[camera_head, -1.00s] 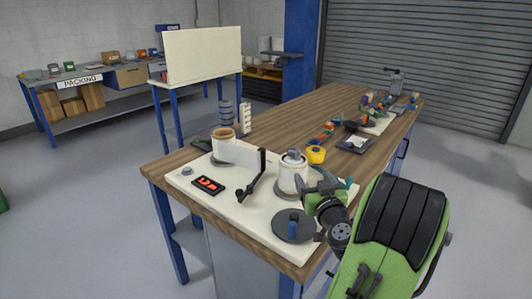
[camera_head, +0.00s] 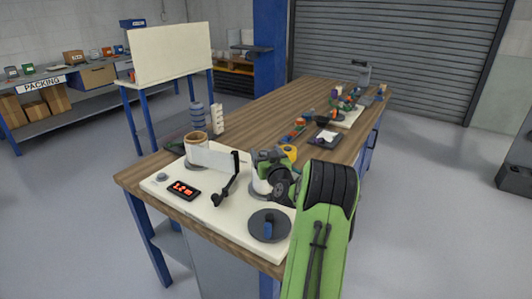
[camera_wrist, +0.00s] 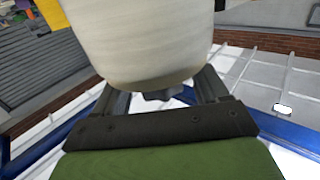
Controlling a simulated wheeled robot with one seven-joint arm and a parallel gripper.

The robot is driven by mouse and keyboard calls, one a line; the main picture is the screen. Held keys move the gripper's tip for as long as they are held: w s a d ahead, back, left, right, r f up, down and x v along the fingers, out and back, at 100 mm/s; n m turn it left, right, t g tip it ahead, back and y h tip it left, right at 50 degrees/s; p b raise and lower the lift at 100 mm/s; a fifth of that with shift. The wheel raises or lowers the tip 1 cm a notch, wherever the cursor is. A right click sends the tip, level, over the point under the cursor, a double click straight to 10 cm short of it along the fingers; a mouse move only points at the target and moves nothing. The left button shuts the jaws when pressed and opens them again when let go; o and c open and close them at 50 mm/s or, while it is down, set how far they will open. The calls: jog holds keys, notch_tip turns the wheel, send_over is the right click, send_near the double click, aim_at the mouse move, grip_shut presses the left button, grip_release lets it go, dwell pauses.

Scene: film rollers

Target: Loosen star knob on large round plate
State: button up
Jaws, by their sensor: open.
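A dark round plate (camera_head: 283,226) lies flat at the front right of the cream board, with an upright blue knob-like piece (camera_head: 268,230) on it. A white roll (camera_head: 257,184) stands behind it on another dark round base, partly hidden by my arm. My gripper (camera_head: 268,160) is at the top of this roll in the head view, and the roll's top is hidden. In the wrist view the pale roll (camera_wrist: 145,40) fills the upper middle, with my open gripper (camera_wrist: 160,90) below it. A small dark piece shows between the fingers; I cannot tell what it is.
The cream board (camera_head: 215,215) also carries an orange-rimmed roll (camera_head: 196,148), a black upright lever (camera_head: 228,182) and a red-lit display (camera_head: 183,190). A yellow object (camera_head: 289,152) and a dark tray (camera_head: 325,138) are farther back. The table's middle is mostly clear.

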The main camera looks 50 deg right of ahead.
jog(key=c, duration=1.1)
jog(key=shift+o, duration=0.2)
jog(key=shift+a+r+m+g+h+p, duration=0.1)
jog(key=shift+r+m+g+h+p, duration=0.05)
jog(key=shift+m+g+h+p, duration=0.55)
jog(key=shift+p, duration=0.3)
jog(key=o, duration=1.1)
jog(key=shift+c, duration=0.2)
notch_tip(320, 180, up, 10)
jog(key=p, duration=0.2)
jog(key=shift+p, duration=0.35)
